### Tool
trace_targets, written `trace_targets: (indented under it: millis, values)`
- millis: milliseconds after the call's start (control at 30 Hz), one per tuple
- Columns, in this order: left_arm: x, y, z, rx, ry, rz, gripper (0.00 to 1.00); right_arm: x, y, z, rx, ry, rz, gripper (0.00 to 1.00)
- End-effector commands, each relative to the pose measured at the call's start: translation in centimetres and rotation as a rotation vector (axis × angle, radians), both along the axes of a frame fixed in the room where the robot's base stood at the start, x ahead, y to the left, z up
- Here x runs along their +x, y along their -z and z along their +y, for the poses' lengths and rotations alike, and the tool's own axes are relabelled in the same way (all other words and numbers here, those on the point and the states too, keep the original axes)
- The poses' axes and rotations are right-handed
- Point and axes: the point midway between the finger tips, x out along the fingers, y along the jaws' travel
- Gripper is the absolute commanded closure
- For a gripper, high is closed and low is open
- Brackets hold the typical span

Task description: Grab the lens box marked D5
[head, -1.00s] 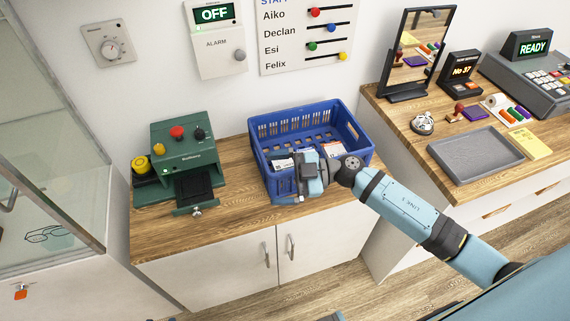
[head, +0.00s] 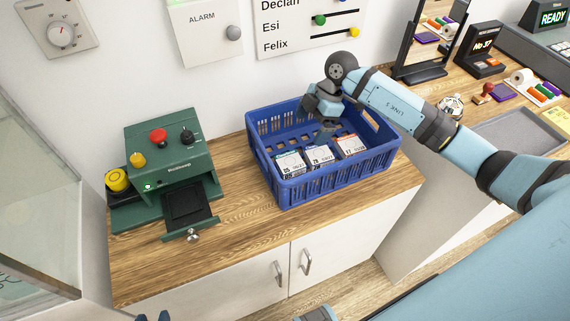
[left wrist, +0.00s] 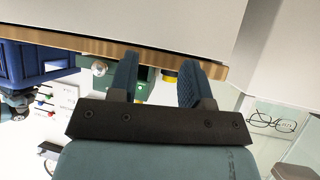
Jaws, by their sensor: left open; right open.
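A blue crate (head: 330,186) stands on the wooden counter and holds three lens boxes. The left box (head: 290,165) has a small label that seems to read D5. The middle box (head: 319,157) has a label I cannot read surely. The right box (head: 351,146) seems to read E7. My right gripper (head: 328,122) is open and empty over the crate's back part, behind the boxes and apart from them. My left gripper (left wrist: 156,76) is open and empty, low in front of the counter; only its fingertips (head: 152,317) show at the head view's bottom edge.
A green machine (head: 167,150) with knobs and a pulled-out black tray stands left of the crate. Bare counter (head: 240,230) lies in front of and between them. A mirror (head: 425,45) and a grey tray (head: 515,130) stand on the right counter.

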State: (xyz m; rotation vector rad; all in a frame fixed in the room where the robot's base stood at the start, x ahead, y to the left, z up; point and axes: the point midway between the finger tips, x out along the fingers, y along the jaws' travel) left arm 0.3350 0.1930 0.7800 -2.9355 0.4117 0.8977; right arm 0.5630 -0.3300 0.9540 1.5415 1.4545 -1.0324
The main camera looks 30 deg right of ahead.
Motion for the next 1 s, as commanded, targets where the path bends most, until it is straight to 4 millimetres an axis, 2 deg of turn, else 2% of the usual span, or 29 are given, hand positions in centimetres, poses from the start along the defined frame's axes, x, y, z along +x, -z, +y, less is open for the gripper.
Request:
trace_targets:
  millis: [100, 400, 667, 900, 1000]
  values:
    - [-0.9, 0.6, -0.1, -0.002, 0.001, 0.015, 0.56, 0.0, 1.6, 0.7, 0.003, -0.002, 0.001, 0.00]
    - [-0.7, 0.3, -0.3, -0.006, 0.003, 0.011, 0.56, 0.2, 6.7, 2.9, 0.005, -0.002, 0.001, 0.00]
    - [-0.5, 0.1, -0.3, -0.006, 0.001, 0.005, 0.56, 0.3, 8.5, 3.7, 0.004, -0.002, 0.001, 0.00]
    - [-0.5, 0.1, -0.2, -0.005, 0.001, 0.004, 0.56, 0.9, 11.8, 5.0, 0.003, -0.002, 0.001, 0.00]
    - [-0.4, 0.1, -0.2, -0.005, 0.001, 0.004, 0.56, 0.9, 12.5, 5.3, 0.003, -0.003, 0.001, 0.00]
